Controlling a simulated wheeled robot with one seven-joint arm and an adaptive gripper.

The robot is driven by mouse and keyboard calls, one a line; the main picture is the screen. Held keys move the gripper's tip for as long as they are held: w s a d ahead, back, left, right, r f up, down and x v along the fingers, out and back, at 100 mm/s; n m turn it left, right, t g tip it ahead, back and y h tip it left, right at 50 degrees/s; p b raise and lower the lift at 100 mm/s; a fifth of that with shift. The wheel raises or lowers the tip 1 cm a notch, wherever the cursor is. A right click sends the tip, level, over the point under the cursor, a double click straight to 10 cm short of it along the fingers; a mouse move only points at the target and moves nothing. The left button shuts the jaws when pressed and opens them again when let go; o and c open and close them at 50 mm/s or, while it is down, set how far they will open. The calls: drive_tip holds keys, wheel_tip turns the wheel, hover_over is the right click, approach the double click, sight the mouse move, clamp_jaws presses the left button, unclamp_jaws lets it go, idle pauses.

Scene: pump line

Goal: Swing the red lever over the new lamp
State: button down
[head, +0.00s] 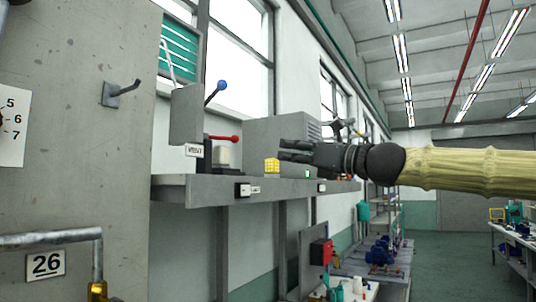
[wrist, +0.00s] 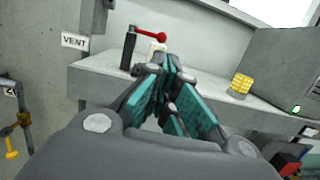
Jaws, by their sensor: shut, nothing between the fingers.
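The red lever (head: 222,138) stands on the grey ledge at the left, on a dark post, its arm reaching right to a round red knob. It also shows in the wrist view (wrist: 150,33), beyond my fingertips. A pale block (head: 222,156) sits beneath or behind the lever's arm; I cannot tell whether it is the new lamp. My gripper (head: 283,150) is shut and empty, pointing left, right of the lever in the head view. In the wrist view my fingers (wrist: 168,66) overlap part of the pale block (wrist: 155,48). Contact with the lever is not visible.
A blue-knobbed lever (head: 216,92) rises by the VENT sign (head: 194,150). A large grey box (head: 272,132) stands behind.

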drive_tip(key=p, duration=0.2)
approach(221, 138)
drive_tip(key=w, duration=0.3)
drive_tip(key=w+a, duration=0.1)
drive_tip(key=w, duration=0.1)
drive_tip(key=shift+w, duration=0.25)
drive_tip(key=shift+r, duration=0.1)
